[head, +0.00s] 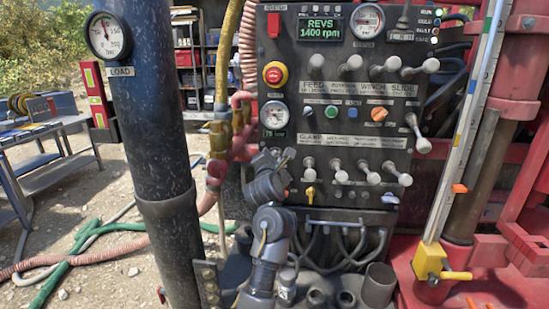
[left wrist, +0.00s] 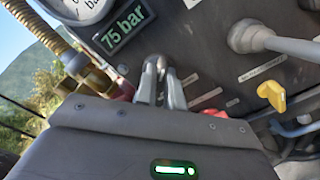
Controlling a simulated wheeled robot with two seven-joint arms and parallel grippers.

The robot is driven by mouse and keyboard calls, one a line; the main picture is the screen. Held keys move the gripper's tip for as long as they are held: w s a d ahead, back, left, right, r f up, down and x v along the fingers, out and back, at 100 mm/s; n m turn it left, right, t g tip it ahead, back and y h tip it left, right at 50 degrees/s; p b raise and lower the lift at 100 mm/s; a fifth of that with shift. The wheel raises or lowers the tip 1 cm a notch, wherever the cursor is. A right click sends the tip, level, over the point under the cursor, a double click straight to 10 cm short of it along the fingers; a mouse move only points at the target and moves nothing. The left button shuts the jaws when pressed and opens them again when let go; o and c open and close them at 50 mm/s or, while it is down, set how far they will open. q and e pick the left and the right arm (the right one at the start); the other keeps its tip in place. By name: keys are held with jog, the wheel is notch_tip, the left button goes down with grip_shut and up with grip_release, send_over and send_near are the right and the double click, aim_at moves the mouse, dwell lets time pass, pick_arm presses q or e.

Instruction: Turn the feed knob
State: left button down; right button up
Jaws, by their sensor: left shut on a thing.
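The black control panel (head: 340,130) stands upright in the middle of the head view. My left gripper (head: 284,158) is at its lower left, just below the green 75 bar display (head: 273,134). In the left wrist view my left gripper's fingers (left wrist: 165,82) are close together against the panel, beside the same display (left wrist: 124,34). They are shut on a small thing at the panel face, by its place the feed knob. My right gripper is not in view.
Close right of the gripper are a grey lever (head: 308,163) and a yellow knob (head: 310,195). Red hose fittings (head: 240,130) stand to the left. A thick dark column (head: 160,130) rises further left. Hoses hang below the panel.

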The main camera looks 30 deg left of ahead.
pick_arm(q)
jog(key=m+p, duration=0.1)
jog(key=m, duration=0.4)
jog(key=shift+f, duration=0.15)
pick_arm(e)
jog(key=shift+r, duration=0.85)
pick_arm(q)
jog(key=shift+d+m+p, duration=0.1)
jog(key=shift+m+p, duration=0.2)
jog(key=c, duration=1.5)
grip_release()
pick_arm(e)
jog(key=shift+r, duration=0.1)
